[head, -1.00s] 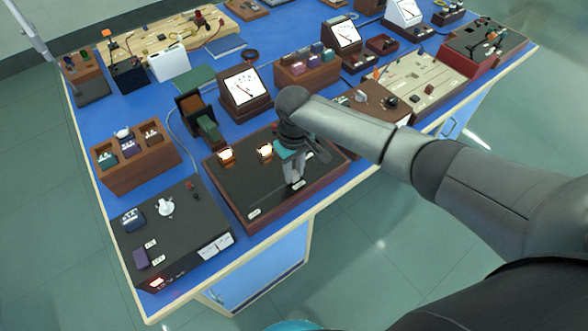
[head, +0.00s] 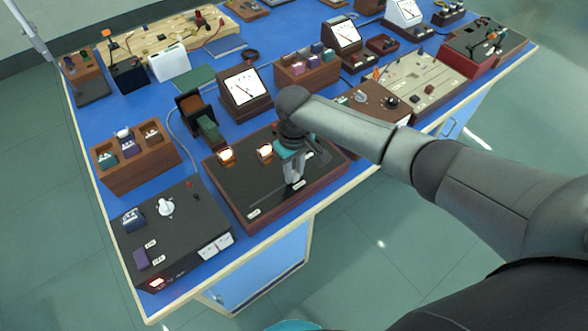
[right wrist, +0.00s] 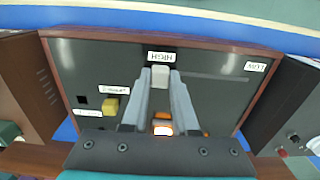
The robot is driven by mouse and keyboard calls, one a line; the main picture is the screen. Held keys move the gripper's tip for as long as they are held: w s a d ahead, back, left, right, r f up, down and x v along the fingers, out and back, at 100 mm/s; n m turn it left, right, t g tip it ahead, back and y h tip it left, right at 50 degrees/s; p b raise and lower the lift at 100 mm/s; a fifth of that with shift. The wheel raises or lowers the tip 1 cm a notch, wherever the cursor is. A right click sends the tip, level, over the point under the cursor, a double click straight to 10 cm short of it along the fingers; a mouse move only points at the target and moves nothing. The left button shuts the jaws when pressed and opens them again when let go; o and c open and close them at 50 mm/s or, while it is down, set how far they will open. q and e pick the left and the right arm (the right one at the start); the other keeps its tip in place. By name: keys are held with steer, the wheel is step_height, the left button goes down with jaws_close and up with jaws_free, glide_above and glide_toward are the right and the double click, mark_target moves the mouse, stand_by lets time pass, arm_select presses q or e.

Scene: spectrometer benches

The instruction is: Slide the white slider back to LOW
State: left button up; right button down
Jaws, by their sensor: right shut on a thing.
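The white slider (right wrist: 160,77) stands in a thin slot on a dark panel (right wrist: 85,65) with a wooden frame. It is at the HIGH end, beside the HIGH label (right wrist: 161,57). The slot runs right in the right wrist view toward the LOW label (right wrist: 255,66). In the head view the panel (head: 250,185) lies at the near table edge, with the LOW label (head: 254,213) to the left of my gripper. My right gripper (head: 293,182) points down at the panel, its fingertips (right wrist: 163,76) shut on the slider. My left gripper is out of view.
Two glowing lamps (head: 265,151) sit on the panel behind the gripper. A dark box with a white knob (head: 166,206) stands to the left, and a meter (head: 245,88) stands behind. The panel surface along the slot toward LOW looks clear.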

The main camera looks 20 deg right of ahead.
mark_target(251, 206)
stand_by(0.3)
steer(key=s+a+p, duration=0.1)
steer(key=a, duration=0.2)
steer(key=s+a+p, duration=0.1)
steer(key=a+p, duration=0.1)
steer(key=a, duration=0.2)
steer(key=s+a+p, duration=0.2)
steer(key=a, duration=0.2)
steer(key=shift+s+a, duration=0.15)
steer(key=shift+a, duration=0.2)
steer(key=c, duration=0.8)
jaws_free()
steer(key=shift+a, duration=0.15)
steer(key=shift+o, duration=0.6)
steer(key=shift+r, duration=0.1)
steer(key=shift+r, duration=0.3)
step_height(251, 206, up, 14)
steer(key=p, duration=0.3)
steer(key=shift+r, duration=0.2)
